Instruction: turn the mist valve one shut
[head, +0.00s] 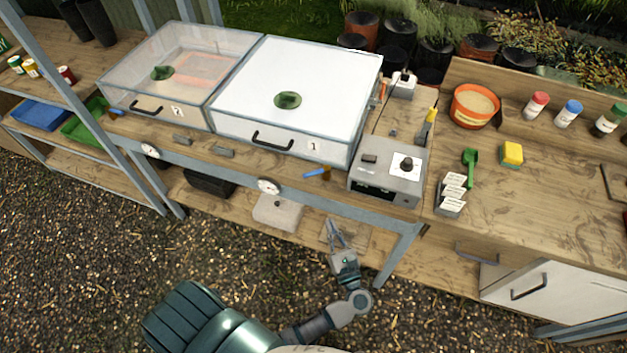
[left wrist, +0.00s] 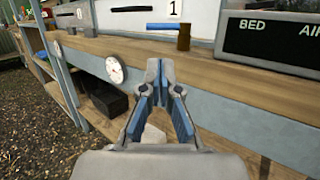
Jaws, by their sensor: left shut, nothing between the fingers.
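A small valve with a blue lever (head: 313,174) and a brass body sits on the bench's front ledge, below the white box marked 1 (head: 312,147). Its lever points left from the body, roughly along the bench edge. In the left wrist view the lever (left wrist: 160,26) and the upright brass body (left wrist: 184,37) show near the top. My left gripper (head: 333,226) is shut and empty, in front of the bench and below the valve, apart from it. In the left wrist view its fingertips (left wrist: 158,66) meet in front of the bench's front rail. My right gripper is not in view.
A round gauge (head: 268,186) is on the front rail left of the valve. A grey control box (head: 388,171) with a black knob stands right of it. A clear-lidded box marked 2 (head: 178,70) is further left. Gravel floor lies open in front.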

